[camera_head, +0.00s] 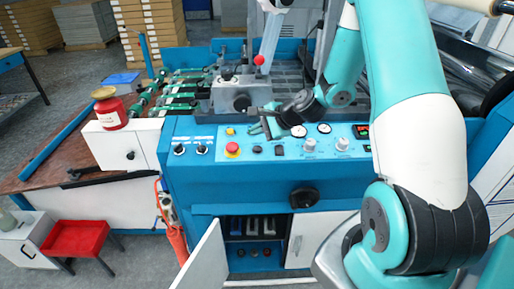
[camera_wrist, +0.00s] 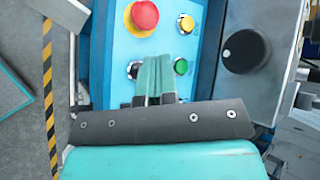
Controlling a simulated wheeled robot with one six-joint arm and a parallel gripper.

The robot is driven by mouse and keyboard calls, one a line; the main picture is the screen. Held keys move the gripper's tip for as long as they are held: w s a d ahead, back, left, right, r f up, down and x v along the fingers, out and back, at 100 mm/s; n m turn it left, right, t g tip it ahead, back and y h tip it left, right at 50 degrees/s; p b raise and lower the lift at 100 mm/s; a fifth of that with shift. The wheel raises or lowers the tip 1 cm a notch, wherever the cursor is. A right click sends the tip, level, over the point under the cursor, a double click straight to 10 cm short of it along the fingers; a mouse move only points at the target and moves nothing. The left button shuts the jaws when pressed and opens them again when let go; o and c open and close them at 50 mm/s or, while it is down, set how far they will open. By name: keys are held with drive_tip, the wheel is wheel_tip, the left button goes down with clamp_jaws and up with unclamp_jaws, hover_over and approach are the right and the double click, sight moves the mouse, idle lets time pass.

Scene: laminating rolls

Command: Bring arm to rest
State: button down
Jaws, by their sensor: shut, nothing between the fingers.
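My arm reaches in from the right side of the head view, bent over the blue laminating machine (camera_head: 260,180). My gripper (camera_head: 264,126) is above the upper edge of the machine's control panel, pointing left. In the wrist view its two teal fingers (camera_wrist: 155,78) lie side by side, shut and empty. Beyond them is the blue panel (camera_wrist: 115,45) with a red emergency button (camera_wrist: 142,16), a yellow button (camera_wrist: 186,23) and a green button (camera_wrist: 180,67). Whether the fingertips touch the panel cannot be told.
A black knob (camera_wrist: 244,52) sits on a grey housing close to the gripper. The cabinet door (camera_head: 203,262) below the panel stands open. A red jar (camera_head: 109,108) stands on a white surface at left. A red tray (camera_head: 75,239) is at lower left.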

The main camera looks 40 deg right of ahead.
idle(0.4)
drive_tip(key=s+a+r+n+g+y, duration=0.1)
drive_tip(key=s+a+r+n+g, duration=0.1)
drive_tip(key=s+a+r+n, duration=0.3)
drive_tip(key=s+a+r+n+g, duration=0.1)
drive_tip(key=a+r+n, duration=0.1)
drive_tip(key=a+n, duration=0.35)
drive_tip(key=s+a+r+n+g+y, duration=0.1)
drive_tip(key=s+a+r+n+g, duration=0.1)
drive_tip(key=a+r, duration=0.35)
drive_tip(key=s+a+r+n+g+h, duration=0.1)
drive_tip(key=s+a+n, duration=0.3)
drive_tip(key=s, duration=0.5)
drive_tip(key=s+a+r+n+g+h, duration=0.1)
drive_tip(key=s+a+r+n+g, duration=0.2)
drive_tip(key=s+n, duration=0.6)
drive_tip(key=shift+s+a, duration=0.35)
drive_tip(key=shift+s, duration=0.25)
drive_tip(key=shift+a+r, duration=0.1)
